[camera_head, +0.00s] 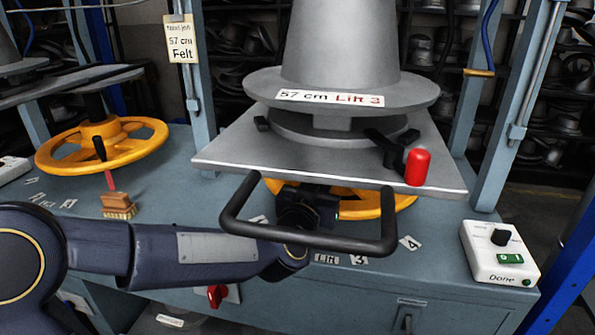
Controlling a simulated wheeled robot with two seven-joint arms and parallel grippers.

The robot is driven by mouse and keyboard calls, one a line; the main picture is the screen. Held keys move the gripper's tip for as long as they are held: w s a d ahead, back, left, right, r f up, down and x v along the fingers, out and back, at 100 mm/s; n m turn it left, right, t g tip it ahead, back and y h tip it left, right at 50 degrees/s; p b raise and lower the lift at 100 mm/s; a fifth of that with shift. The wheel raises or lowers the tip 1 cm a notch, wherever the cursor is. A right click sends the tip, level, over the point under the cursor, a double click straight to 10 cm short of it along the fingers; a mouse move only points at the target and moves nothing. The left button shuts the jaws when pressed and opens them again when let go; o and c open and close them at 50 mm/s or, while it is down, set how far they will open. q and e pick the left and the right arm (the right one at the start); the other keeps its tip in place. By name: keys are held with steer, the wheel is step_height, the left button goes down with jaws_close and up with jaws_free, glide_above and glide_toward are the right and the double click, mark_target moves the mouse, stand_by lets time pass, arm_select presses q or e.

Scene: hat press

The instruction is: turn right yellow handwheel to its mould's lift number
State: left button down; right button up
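The right yellow handwheel (366,208) sits under the grey plate (225,152), and only parts of its rim show. The grey mould (340,45) above it bears a label (330,97) reading "57 cm Lift 3". Number tags 3 (358,259) and 4 (410,243) lie on the bench in front of the wheel, with a "Lift" tag (326,258) beside the 3. My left gripper (322,207) is at the wheel, behind the black bar handle. Its fingers and any grip are hidden. The wheel's knob and pointer are not visible. My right gripper is out of view.
The black bar handle (305,238) juts out in front of the plate. A red-tipped clamp (418,167) stands on the plate. The left yellow handwheel (145,148), a brush (118,206) and a white Done box (500,252) are on the bench (185,205).

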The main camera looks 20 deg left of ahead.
arm_select(q)
steer(key=shift+n+y, duration=0.5)
steer(key=shift+y, duration=0.3)
steer(key=d+p, duration=0.1)
steer(key=d, duration=0.5)
steer(key=shift+w+r+p, duration=0.1)
steer(key=shift+p, duration=0.2)
steer(key=shift+w+d+p, duration=0.2)
steer(key=shift+d, duration=0.45)
steer(key=shift+w+d+p, duration=0.2)
steer(key=shift+d, duration=0.4)
steer(key=c, duration=1.3)
jaws_free()
steer(key=shift+y, duration=0.3)
steer(key=shift+a, duration=0.1)
steer(key=s, duration=0.7)
steer(key=shift+s+d, duration=0.2)
steer(key=shift+s, duration=0.2)
